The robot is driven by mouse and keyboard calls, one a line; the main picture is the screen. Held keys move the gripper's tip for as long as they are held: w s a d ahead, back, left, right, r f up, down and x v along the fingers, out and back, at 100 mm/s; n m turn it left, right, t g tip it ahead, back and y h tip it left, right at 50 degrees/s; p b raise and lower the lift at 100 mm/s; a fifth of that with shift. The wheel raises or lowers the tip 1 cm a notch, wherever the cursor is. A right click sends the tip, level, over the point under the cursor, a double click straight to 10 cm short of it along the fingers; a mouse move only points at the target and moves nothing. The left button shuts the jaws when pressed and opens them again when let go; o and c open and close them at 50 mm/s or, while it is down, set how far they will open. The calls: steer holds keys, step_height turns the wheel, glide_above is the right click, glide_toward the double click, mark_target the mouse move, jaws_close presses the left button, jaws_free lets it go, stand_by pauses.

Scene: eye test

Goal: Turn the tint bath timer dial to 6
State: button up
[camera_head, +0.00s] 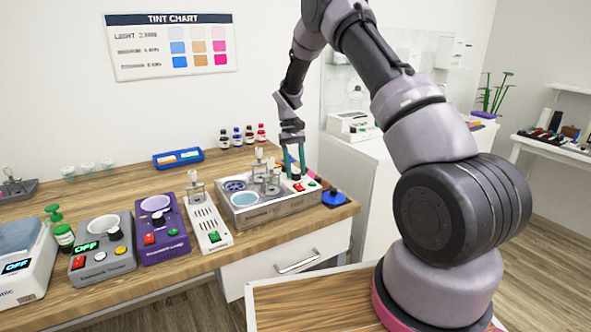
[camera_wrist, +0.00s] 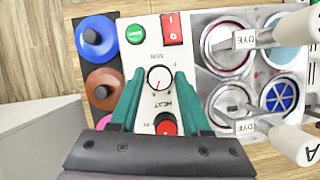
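The tint bath (camera_head: 262,217) is a metal box with round dye cups, near the right end of the wooden counter. Its white control panel (camera_wrist: 150,84) fills the middle of the wrist view. A white round dial (camera_wrist: 159,77) with a dark pointer line sits there, a small "MIN" label beside it; its reading is too small to tell. A red-and-black knob (camera_wrist: 166,125) lies nearer the gripper base, by the word "HEAT". My gripper (camera_wrist: 157,74) is open, its green fingers on either side of the white dial, apparently without gripping it. It also shows in the head view (camera_head: 293,170).
A green button (camera_wrist: 135,34) and red rocker switch (camera_wrist: 172,28) are on the panel. Blue (camera_wrist: 95,37) and brown (camera_wrist: 103,88) knobbed discs stand beside it. Dye cups with upright handled tools (camera_wrist: 244,40) crowd the other side. A purple device (camera_head: 160,228) stands farther left.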

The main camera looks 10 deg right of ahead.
steer(key=shift+o, duration=0.9)
steer(key=v, duration=1)
steer(key=shift+w+r, duration=0.2)
steer(key=shift+r, duration=0.15)
